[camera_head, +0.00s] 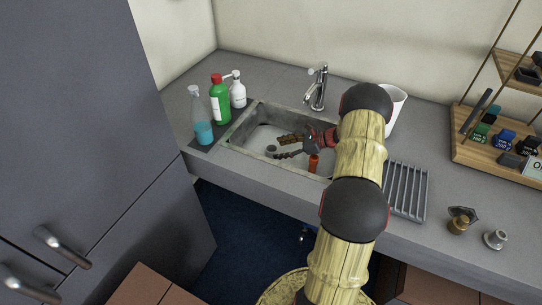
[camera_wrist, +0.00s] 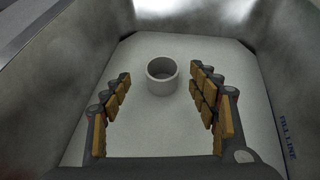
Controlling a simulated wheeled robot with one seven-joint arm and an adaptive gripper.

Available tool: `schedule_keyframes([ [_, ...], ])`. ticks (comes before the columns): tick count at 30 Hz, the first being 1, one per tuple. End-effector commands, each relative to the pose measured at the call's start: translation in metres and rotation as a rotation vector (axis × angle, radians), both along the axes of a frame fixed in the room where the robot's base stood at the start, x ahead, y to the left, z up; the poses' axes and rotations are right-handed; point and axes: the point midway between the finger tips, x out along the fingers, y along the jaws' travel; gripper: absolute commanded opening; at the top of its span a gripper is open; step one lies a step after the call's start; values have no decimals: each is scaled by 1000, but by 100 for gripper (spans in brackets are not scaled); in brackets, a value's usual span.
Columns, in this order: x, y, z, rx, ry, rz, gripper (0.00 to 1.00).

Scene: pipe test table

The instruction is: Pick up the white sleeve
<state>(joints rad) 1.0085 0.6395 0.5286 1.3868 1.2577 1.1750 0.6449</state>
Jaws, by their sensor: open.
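The white sleeve (camera_wrist: 161,76) is a short, hollow, ring-like cylinder standing upright on the pale basin floor in the wrist view. My gripper (camera_wrist: 163,88) is open, with padded fingers to the left and right of the sleeve in the picture. Both fingers appear apart from it, and the sleeve shows just beyond or between the fingertips. In the head view my gripper (camera_head: 283,147) reaches down into the sink, and the sleeve shows small and greyish (camera_head: 271,149) near the fingertips.
The sink (camera_head: 243,143) has walls close around my gripper. An orange cylinder (camera_head: 313,163) is at its front right. A green bottle (camera_head: 220,101), a white bottle (camera_head: 238,92) and a spray bottle (camera_head: 199,113) stand left. The faucet (camera_head: 318,88) rises behind; a drying rack (camera_head: 407,190) lies right.

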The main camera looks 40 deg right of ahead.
Motion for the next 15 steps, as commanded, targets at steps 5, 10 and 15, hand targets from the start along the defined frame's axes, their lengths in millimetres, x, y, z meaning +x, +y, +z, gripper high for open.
schedule_keyframes([
  [5, 12, 6, -9, -1, -1, 2, 60],
  [10, 31, 16, -23, 0, 1, 3, 60],
  [15, 40, 22, -27, -1, 0, 0, 60],
])
